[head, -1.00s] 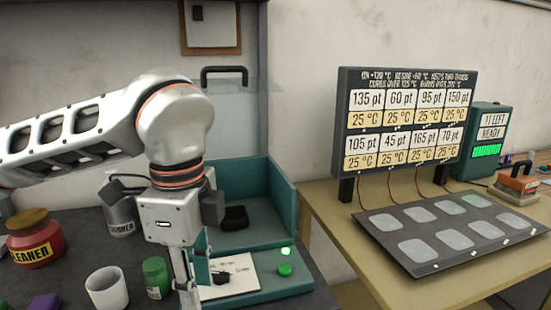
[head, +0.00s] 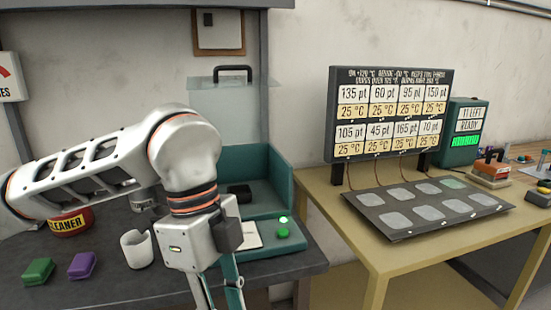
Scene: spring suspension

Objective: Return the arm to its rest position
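My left arm (head: 85,165) comes in from the left, white with orange rings, bent down at a rounded joint. My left gripper (head: 217,296) points down in front of the dark counter (head: 110,295). Its two fingers run off the bottom edge, so their tips are hidden and I cannot tell how far they are open. No object shows between the visible parts of the fingers. My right gripper is not in view.
Near the arm are a white cup (head: 137,249), a green block (head: 38,271), a purple block (head: 82,265) and a red cleaner jar (head: 70,223). Behind the gripper is a teal station (head: 265,178). A yellow table (head: 385,255) holds a dark plate (head: 400,233) and a display board (head: 388,115).

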